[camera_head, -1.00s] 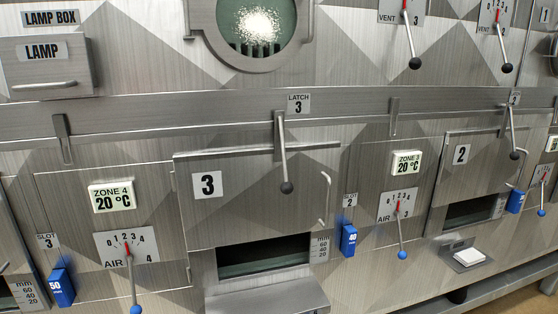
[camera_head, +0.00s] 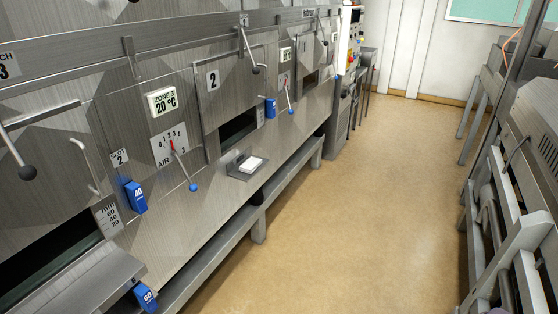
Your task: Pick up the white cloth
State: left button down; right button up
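The shelf juts out from the machine front below door 2 (camera_head: 213,80). Neither of my grippers shows in the head view.
The long metal machine (camera_head: 180,60) fills the left side, with levers such as the blue-knobbed air lever (camera_head: 182,166) sticking out. A low rail (camera_head: 235,222) runs along its base. A metal rack (camera_head: 520,220) stands at right. The tan floor (camera_head: 350,190) between them is clear.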

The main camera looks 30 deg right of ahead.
aim_at(250, 165)
jog(key=z, duration=0.85)
